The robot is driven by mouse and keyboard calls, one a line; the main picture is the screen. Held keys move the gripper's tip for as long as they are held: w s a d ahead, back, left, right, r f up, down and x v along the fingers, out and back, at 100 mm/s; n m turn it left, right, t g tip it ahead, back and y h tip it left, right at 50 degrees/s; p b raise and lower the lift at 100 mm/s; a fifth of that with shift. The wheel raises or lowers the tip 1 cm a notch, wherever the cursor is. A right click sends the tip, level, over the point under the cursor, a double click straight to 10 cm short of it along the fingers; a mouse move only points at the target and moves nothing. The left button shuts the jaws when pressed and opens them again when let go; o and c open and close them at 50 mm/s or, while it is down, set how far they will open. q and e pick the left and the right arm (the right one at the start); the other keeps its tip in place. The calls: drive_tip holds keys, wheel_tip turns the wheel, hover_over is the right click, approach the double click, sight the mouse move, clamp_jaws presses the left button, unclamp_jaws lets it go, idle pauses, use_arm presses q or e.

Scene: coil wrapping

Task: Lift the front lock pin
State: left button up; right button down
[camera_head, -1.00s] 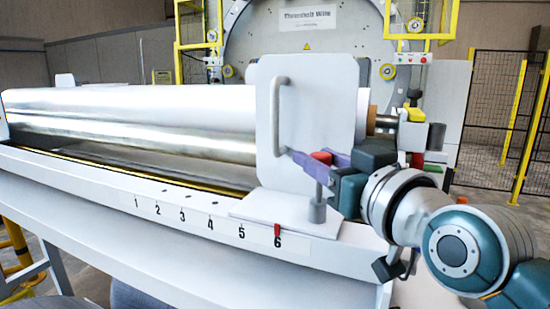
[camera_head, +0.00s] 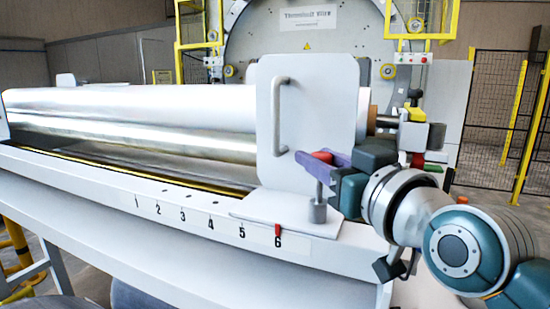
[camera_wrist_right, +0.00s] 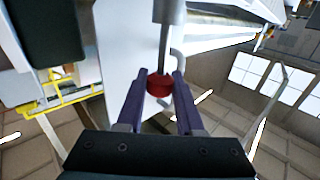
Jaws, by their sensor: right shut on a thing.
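The front lock pin has a red knob (camera_head: 321,156) on a thin grey shaft that stands upright in a grey collar (camera_head: 318,211) on the foot of the white end plate (camera_head: 306,110). My right gripper (camera_head: 318,160) reaches in from the right, its purple fingers on either side of the knob. In the right wrist view the red knob (camera_wrist_right: 159,84) sits between the two fingertips (camera_wrist_right: 159,76), and the gripper is shut on it. Part of the knob is hidden by the fingers in the head view. My left gripper is not in view.
A shiny coil roll (camera_head: 130,125) lies left of the plate. A numbered scale strip (camera_head: 200,218) runs along the bench front, with a red marker (camera_head: 277,231) near 6. A grey handle (camera_head: 281,110) stands out from the plate, close to the fingers.

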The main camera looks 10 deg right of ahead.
sight(321, 153)
idle(0.4)
wheel_tip(321, 153, up, 3)
drive_tip(key=p, duration=0.2)
drive_tip(key=shift+p, duration=0.4)
drive_tip(key=c, duration=0.5)
unclamp_jaws()
